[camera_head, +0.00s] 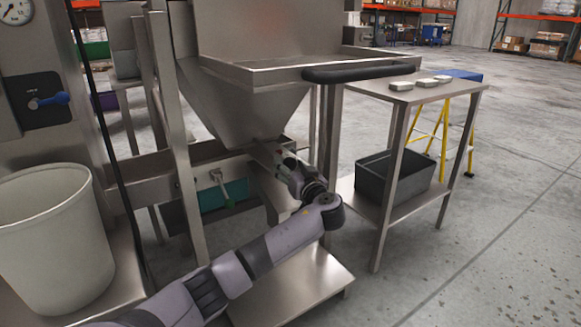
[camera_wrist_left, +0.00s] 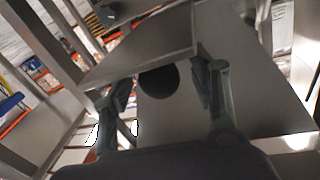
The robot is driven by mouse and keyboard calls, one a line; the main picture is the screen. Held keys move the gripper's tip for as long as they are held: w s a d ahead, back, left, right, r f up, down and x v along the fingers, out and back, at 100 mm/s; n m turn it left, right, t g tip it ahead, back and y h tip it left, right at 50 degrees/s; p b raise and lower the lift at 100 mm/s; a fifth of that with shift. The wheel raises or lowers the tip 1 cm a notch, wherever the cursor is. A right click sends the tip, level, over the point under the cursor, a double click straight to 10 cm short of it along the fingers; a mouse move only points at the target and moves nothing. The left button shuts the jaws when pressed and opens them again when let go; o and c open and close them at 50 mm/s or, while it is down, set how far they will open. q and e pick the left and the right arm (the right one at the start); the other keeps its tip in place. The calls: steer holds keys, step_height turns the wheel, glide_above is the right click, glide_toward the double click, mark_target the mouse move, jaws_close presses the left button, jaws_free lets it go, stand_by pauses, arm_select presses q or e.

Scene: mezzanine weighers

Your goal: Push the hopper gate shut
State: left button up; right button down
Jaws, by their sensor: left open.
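The steel hopper (camera_head: 245,112) narrows downward in the middle of the head view. At its outlet a flat steel piece (camera_head: 268,153), which looks like the gate, sticks out toward my left gripper (camera_head: 287,163). How far it stands open is hard to tell. In the left wrist view my left gripper (camera_wrist_left: 162,78) has its fingers spread. A dark round knob (camera_wrist_left: 158,82) shows between the fingers, under the edge of a steel plate (camera_wrist_left: 150,45). I cannot tell whether the fingers touch anything. My right gripper is not in view.
A steel side table (camera_head: 400,92) stands to the right, with a black bin (camera_head: 375,180) on its lower shelf. A white tub (camera_head: 50,240) stands at the left. A low steel platform (camera_head: 310,285) lies below my left arm. Open floor is at the right.

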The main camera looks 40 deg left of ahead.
arm_select(q)
steer(key=v, duration=1.2)
steer(key=shift+w, duration=0.1)
